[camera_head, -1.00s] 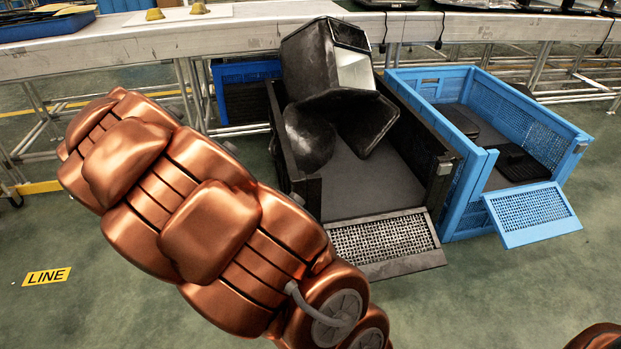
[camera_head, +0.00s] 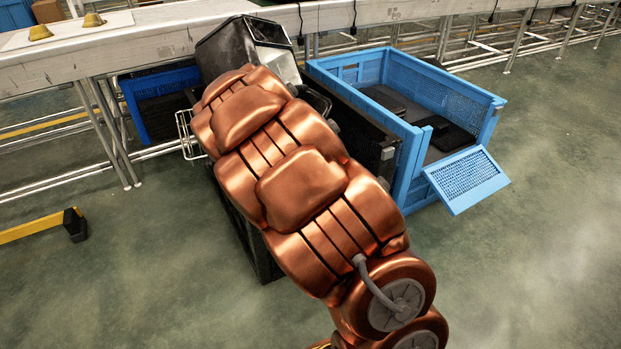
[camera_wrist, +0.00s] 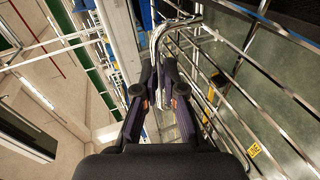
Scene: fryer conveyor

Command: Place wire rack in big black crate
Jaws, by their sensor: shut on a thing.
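The wire rack is a chrome wire frame; part of it (camera_head: 187,136) shows left of my arm in the head view, near the black crate's left side. In the wrist view its bars (camera_wrist: 240,107) run past my gripper (camera_wrist: 158,92), which is shut on the rack's bent rim. The big black crate (camera_head: 262,258) stands on the floor in the middle of the head view. My copper arm covers most of it, so its inside and the rest of the rack are hidden. I cannot tell how high above the crate the rack hangs.
A blue crate (camera_head: 470,187) with dark trays (camera_head: 455,137) stands against the black crate's right. Another blue crate (camera_head: 135,110) lies behind left, under the conveyor (camera_head: 120,45). A yellow barrier (camera_head: 35,228) is at far left. Floor in front is clear.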

